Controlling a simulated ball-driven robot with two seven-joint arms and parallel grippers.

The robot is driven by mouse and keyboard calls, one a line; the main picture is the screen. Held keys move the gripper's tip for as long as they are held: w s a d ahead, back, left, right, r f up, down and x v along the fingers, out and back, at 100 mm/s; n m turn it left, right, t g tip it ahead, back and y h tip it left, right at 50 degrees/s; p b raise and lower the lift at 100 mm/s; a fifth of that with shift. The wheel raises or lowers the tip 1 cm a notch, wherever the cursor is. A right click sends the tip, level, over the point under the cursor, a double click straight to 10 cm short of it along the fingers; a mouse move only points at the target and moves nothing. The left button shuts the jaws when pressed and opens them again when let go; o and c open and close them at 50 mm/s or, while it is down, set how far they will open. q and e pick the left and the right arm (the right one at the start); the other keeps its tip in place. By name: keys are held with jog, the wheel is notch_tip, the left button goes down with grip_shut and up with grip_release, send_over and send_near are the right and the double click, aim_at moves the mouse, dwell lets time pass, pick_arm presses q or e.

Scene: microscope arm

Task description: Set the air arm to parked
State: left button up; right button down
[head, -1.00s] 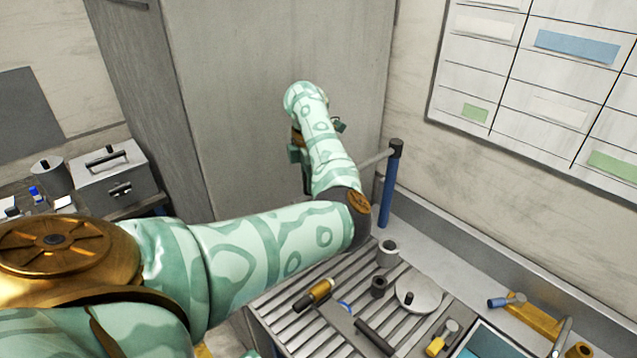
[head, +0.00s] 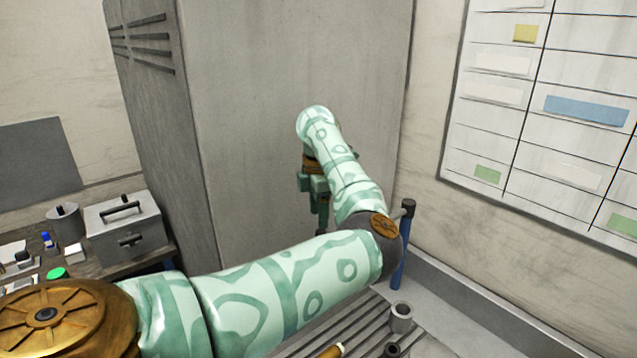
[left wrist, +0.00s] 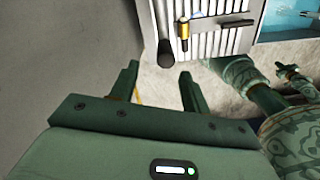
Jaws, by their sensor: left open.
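The air arm's blue post (head: 399,262) stands at the back right of the slatted bench in the head view, with a dark joint on top. Its grey arm is mostly hidden behind my left arm, so I cannot tell its angle. My left gripper (head: 317,200) is in front of the grey cabinet, left of the post, fingers pointing down. In the left wrist view its fingers (left wrist: 157,88) are apart with nothing between them. A dark bar with a rounded end (left wrist: 165,45) lies just beyond them; I cannot tell whether it belongs to the air arm.
The slatted bench (left wrist: 215,40) carries a yellow-and-black tool (left wrist: 184,30), a dark rod and a blue tray (left wrist: 290,22). A grey ring (head: 401,317) stands near the post. A large cabinet (head: 270,90) rises behind. A grey toolbox (head: 125,228) is at left.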

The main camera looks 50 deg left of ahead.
pick_arm(q)
notch_tip(320, 180, up, 8)
jog(key=shift+r, duration=0.25)
jog(key=shift+a, duration=0.1)
dwell(0.4)
